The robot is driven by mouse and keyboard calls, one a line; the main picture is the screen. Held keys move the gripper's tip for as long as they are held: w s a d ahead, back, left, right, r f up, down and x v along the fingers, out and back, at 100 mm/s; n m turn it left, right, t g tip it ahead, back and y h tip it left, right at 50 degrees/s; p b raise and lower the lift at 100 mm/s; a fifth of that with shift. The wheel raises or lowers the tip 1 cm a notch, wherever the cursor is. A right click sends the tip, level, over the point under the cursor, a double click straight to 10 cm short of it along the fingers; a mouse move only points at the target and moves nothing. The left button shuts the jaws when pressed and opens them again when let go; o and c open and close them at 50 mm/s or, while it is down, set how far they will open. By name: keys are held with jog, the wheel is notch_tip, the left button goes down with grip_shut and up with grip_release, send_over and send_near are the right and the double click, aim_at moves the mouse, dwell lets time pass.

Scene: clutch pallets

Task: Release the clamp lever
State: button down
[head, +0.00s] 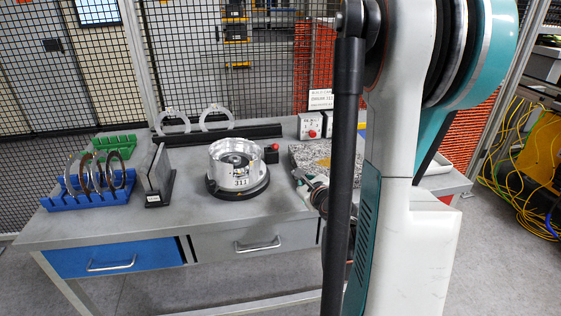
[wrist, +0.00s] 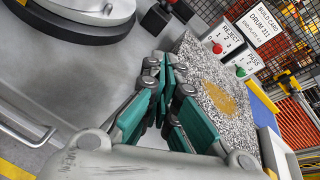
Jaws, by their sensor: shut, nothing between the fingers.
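A silver drum marked 311 (head: 236,165) sits on a round black base (head: 250,190) on the grey table; their edges show at the top left of the wrist view. Close to its right is a small black block with a red part (head: 271,153), also cut by the top of the wrist view (wrist: 156,20). I cannot tell whether this is the clamp lever; no lever shows clearly. My gripper (wrist: 167,75) is shut and empty, between the drum base and the speckled stone slab.
The speckled slab (wrist: 240,95) bears a tan patch. Behind it are reject and pass button boxes (wrist: 225,42) and a build card (wrist: 263,22). Left of the drum stand a dark upright holder (head: 156,180) and a blue rack with rings (head: 65,198). The table front is clear.

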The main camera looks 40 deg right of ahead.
aim_at(273, 146)
jog(key=x, duration=1)
jog(key=shift+a+f, duration=0.1)
jog(key=shift+f, duration=0.05)
jog(key=w+r, duration=0.2)
jog(key=shift+w+a+r+b, duration=0.1)
jog(key=shift+a+r+b, duration=0.1)
jog(key=shift+r+b, duration=0.2)
jog(key=shift+w+r, duration=0.15)
jog(key=shift+r, duration=0.15)
